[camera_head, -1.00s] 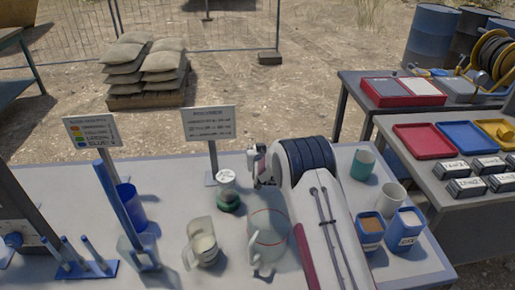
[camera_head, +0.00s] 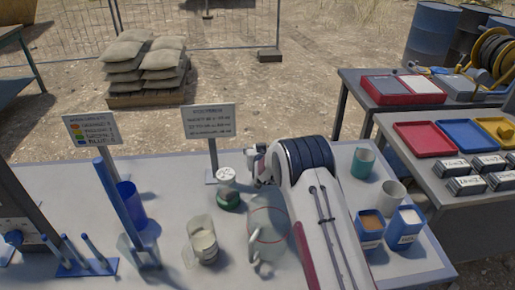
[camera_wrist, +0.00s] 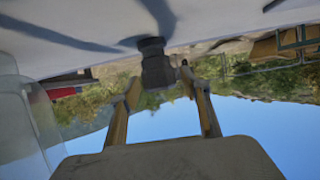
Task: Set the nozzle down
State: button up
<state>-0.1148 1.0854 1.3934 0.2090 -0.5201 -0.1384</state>
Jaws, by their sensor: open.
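In the wrist view, the nozzle (camera_wrist: 153,62) appears as a short dark cylinder. It meets the pale tabletop at the top of that tilted picture, with a dark shadow at its base. My gripper (camera_wrist: 158,82) is open, with one fingertip on each side of the nozzle. I cannot tell whether either finger still touches it. In the head view, my arm reaches over the table, and its wrist hides the fingers and the nozzle.
A clear jug (camera_head: 268,238) stands close to the left of my arm, and a beaker (camera_head: 203,243) is farther left. A green-based jar (camera_head: 228,190) and a sign (camera_head: 209,121) are near. Cups and blue containers (camera_head: 370,228) stand right of my arm.

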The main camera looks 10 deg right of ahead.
jog(key=shift+s+r, duration=0.1)
jog(key=shift+s, duration=0.15)
jog(key=shift+v, duration=1.05)
jog(key=shift+s+r, duration=0.25)
jog(key=shift+r, duration=0.05)
notch_tip(320, 180, up, 6)
jog(key=shift+r, duration=0.25)
